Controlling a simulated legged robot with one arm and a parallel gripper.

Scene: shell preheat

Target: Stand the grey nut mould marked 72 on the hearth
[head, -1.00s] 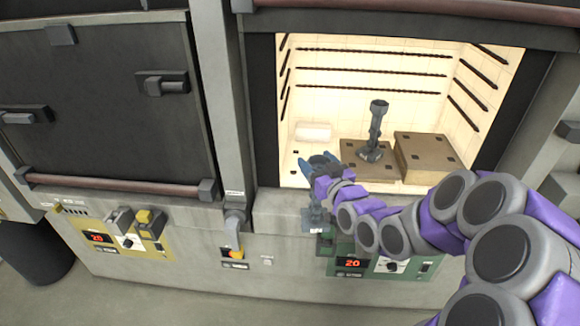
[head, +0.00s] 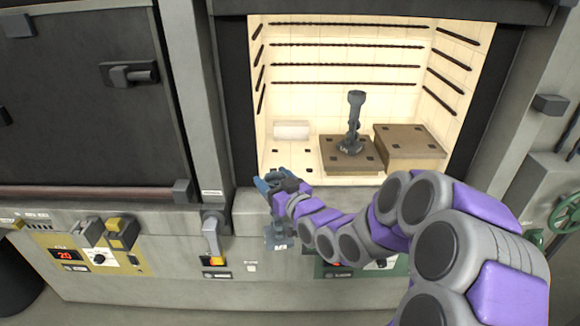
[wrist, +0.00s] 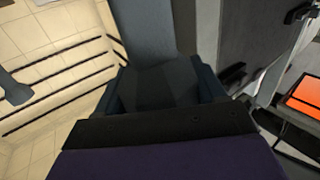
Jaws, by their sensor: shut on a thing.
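My gripper (head: 272,183) is shut on a grey mould (head: 279,232) in front of the open furnace's sill. The mould hangs below the jaws, roughly upright, with a pale label low on it that is too small to read. In the wrist view the mould (wrist: 148,32) runs up from between the jaws (wrist: 160,85). The hearth (head: 290,172) is the pale tiled furnace floor with small dark holes, just behind and to the right of my gripper. A second grey mould (head: 354,125) stands upright on a brown block, its marking not readable.
The lower brown block (head: 342,161) and a taller brown block (head: 409,150) fill the hearth's middle and right. A white brick (head: 291,130) lies at the back left. The front left floor is clear. A grey post (head: 196,90) and a closed furnace door (head: 80,90) stand left.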

